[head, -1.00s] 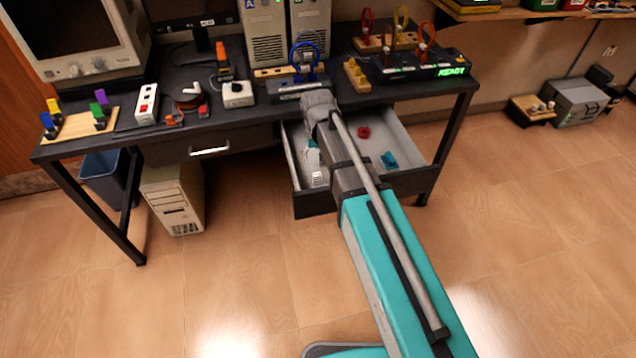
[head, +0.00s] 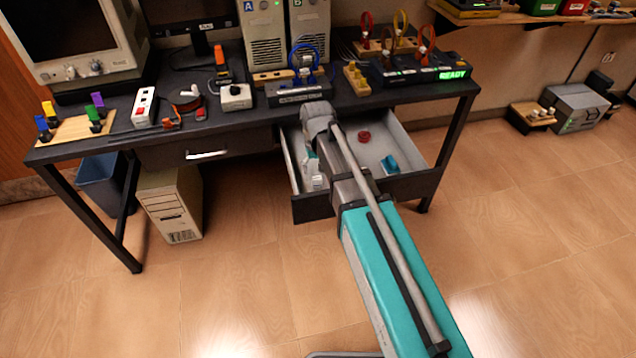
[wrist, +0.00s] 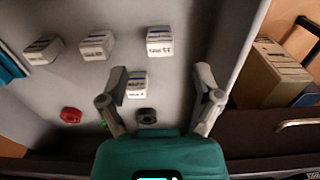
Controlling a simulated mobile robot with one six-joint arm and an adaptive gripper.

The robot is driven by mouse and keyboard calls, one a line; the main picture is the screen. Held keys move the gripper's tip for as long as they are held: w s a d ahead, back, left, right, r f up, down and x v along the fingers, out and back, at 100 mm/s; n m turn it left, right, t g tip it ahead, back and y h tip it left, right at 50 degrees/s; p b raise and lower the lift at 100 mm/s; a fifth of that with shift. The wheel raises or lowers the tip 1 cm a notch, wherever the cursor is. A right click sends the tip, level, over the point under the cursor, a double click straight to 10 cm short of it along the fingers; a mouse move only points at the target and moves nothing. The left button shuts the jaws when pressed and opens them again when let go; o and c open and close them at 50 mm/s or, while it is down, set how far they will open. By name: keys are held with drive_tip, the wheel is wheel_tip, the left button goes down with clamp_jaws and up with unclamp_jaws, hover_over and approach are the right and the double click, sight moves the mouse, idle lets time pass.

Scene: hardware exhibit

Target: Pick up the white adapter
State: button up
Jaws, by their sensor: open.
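Several white block-shaped adapters with dark print lie in the open drawer in the wrist view. One white adapter (wrist: 137,84) lies between my fingers in the picture, nearer the left finger. Three others lie farther up: one at the left (wrist: 43,50), one in the middle (wrist: 97,45) and one at the right (wrist: 159,41). My gripper (wrist: 161,74) is open over the drawer with nothing held; its height above the adapter is hard to tell. In the head view, my arm hides part of the drawer and most of the gripper.
The drawer (head: 425,185) also holds a red part (head: 364,136), a blue part (head: 389,164) and a black ring (wrist: 147,115). Its side wall stands close to my right finger in the wrist view. The desk above carries several devices. A beige computer tower (head: 172,205) stands on the floor.

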sight(317, 178)
drive_tip(key=shift+w+f+b, duration=0.1)
drive_tip(key=shift+f+b, duration=2.4)
drive_tip(key=shift+f, duration=0.05)
clamp_jaws()
